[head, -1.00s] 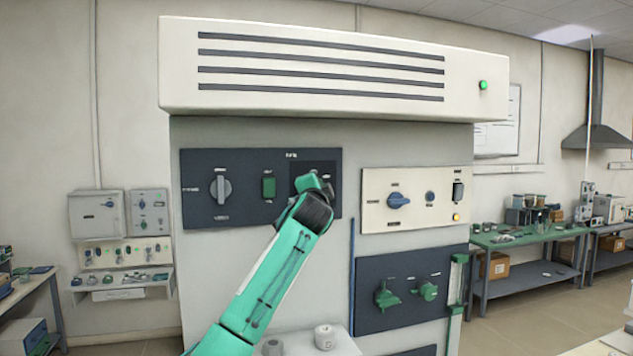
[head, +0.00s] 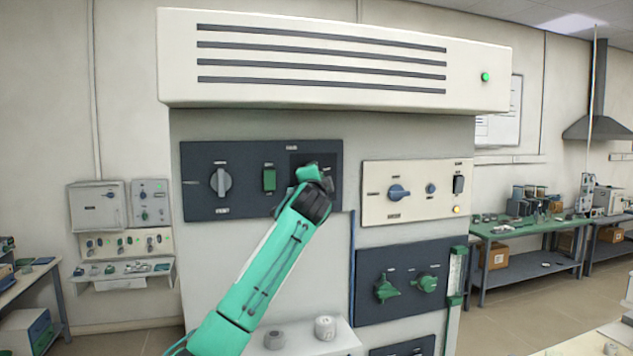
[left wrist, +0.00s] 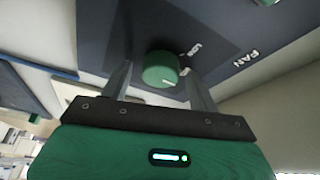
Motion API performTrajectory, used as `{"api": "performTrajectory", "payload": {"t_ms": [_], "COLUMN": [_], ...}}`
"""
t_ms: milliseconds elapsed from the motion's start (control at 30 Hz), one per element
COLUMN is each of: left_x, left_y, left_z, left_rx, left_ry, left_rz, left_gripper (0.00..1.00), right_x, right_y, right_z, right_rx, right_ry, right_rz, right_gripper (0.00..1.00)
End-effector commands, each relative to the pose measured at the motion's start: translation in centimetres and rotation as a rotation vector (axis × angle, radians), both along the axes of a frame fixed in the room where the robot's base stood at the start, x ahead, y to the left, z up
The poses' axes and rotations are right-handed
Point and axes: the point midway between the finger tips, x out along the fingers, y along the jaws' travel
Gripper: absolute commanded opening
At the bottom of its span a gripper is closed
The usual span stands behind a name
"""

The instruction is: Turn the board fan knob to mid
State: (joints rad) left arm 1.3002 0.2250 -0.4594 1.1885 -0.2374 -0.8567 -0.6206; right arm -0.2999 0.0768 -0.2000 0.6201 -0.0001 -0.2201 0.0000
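The fan knob (left wrist: 160,68) is a round green knob on a dark board, beside the printed word FAN, in the left wrist view. A pale mark shows low on its face. My left gripper (left wrist: 160,75) has its two fingers apart, one on each side of the knob, with a visible gap on both sides. In the head view my left gripper (head: 312,178) is at the right part of the dark upper-left board (head: 240,206) and hides the knob. My right gripper is not in view.
The same board carries a grey knob (head: 222,183) and a green switch (head: 269,180). A cream panel (head: 425,210) with a blue knob (head: 399,193) is to the right. Below it a dark panel (head: 400,310) has two green knobs. A pale shelf (head: 310,340) holds two small cylinders.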

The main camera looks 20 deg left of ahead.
Motion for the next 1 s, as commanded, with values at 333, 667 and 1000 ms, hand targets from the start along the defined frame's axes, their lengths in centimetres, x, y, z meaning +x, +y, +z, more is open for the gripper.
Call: {"api": "performTrajectory", "payload": {"t_ms": [333,667,1000], "left_x": [-0.8,-6.3,-12.0], "left_y": [-0.2,-1.4,-2.7], "left_z": [-0.4,-1.5,-1.9], "left_rx": [-0.001,-0.001,0.000], "left_ry": [-0.001,-0.004,-0.003], "left_rz": [-0.001,-0.002,-0.001], "left_gripper": [0.61,0.61,0.61], "right_x": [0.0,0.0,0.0], "right_y": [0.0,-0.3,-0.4], "right_z": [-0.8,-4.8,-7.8], "right_rx": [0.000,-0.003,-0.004], "right_ry": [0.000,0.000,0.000], "right_rz": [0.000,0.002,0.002], "right_gripper": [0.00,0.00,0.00]}}
